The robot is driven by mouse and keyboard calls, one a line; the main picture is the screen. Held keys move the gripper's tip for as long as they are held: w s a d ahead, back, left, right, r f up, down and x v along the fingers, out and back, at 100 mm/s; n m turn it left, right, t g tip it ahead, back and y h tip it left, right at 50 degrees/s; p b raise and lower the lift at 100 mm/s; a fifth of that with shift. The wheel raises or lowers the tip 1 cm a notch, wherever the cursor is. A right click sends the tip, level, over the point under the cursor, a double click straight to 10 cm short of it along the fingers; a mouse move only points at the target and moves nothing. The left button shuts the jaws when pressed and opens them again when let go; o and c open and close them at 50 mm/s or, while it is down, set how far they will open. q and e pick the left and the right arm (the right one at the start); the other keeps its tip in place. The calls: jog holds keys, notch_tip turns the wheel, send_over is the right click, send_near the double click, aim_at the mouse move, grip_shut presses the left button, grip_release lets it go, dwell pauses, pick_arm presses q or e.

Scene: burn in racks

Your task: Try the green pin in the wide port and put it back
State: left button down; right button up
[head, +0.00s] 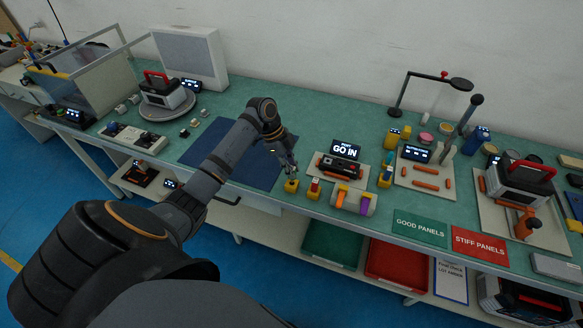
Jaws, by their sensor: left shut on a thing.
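My left gripper (289,174) points down at a small yellow block (291,187) on the front of the bench. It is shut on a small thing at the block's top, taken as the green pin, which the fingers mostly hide. I cannot tell how deep it sits in the block. A dark port unit (339,168) lies on a pale board to the right, with a display (345,149) reading "GO IN" behind it. Its individual ports are too small to tell apart. My right gripper is not in view.
A board with orange bars (426,178) lies farther right. A dark blue mat (225,155) is clear beside my arm.

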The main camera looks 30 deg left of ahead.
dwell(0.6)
pick_arm(q)
jog(key=shift+p, duration=0.3)
jog(key=shift+p, duration=0.3)
dwell(0.6)
jog(key=shift+f, duration=0.35)
dwell(0.9)
jog(key=shift+f+b, duration=0.8)
jog(key=shift+f, duration=0.15)
dwell(1.1)
dwell(0.9)
jog(key=c, duration=1.2)
grip_release()
jog(key=shift+r, duration=0.1)
